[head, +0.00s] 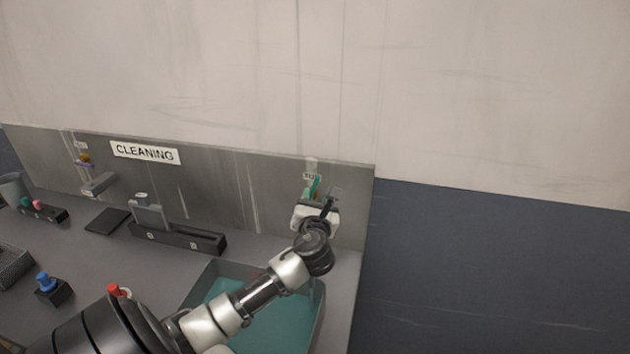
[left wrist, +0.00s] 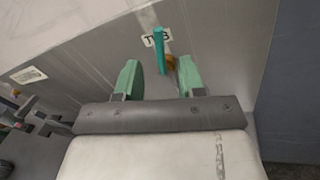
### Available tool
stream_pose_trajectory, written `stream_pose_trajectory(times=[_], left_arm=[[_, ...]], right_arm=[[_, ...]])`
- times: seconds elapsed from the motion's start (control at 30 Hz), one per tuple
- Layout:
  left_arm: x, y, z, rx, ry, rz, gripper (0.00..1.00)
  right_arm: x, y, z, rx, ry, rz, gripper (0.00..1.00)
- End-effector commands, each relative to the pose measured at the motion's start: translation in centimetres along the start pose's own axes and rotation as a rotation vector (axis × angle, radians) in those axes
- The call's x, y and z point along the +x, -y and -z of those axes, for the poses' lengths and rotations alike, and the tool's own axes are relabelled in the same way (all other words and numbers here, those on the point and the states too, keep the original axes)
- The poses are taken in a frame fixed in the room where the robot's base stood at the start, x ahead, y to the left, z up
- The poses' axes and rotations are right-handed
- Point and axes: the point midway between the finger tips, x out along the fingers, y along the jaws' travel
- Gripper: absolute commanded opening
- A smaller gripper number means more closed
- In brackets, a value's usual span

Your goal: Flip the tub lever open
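The tub lever (left wrist: 161,52) is a teal handle on the metal back panel, under a small label that partly reads "TUB". In the left wrist view it stands upright between the two green fingertips of my left gripper (left wrist: 157,80), with an orange-brown part beside its lower end. The fingers are apart, and I see clear space on both sides of the lever. In the head view my left gripper (head: 316,200) is up at the panel and partly hides the lever. The tub (head: 318,310) with teal inside lies below my left arm. My right gripper is not in view.
A "CLEANING" sign (head: 145,152) and a second fixture (head: 85,158) are on the panel at left. A black rack (head: 178,236), a dark pad (head: 108,221) and a blue-topped block (head: 50,288) stand on the counter. Right of the panel is open dark floor or wall.

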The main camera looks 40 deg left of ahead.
Motion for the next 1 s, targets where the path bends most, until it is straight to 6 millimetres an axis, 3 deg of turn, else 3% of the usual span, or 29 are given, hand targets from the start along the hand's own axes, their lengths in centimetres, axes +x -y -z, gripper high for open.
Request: stream_pose_trajectory(times=[0.1, 0.3, 0.73, 1.0], left_arm=[[2.5, -0.1, -0.2, 0.001, -0.001, -0.003, 0.39], [5.2, -0.1, -0.1, 0.000, 0.000, -0.002, 0.39], [6.2, 0.0, 0.0, 0.000, 0.000, 0.000, 0.39], [6.2, 0.0, 0.0, 0.000, 0.000, 0.000, 0.00]], right_arm=[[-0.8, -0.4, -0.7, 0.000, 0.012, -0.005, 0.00], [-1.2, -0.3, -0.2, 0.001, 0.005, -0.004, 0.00], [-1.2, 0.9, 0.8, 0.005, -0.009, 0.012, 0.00], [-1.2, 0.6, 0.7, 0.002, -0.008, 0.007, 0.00]])
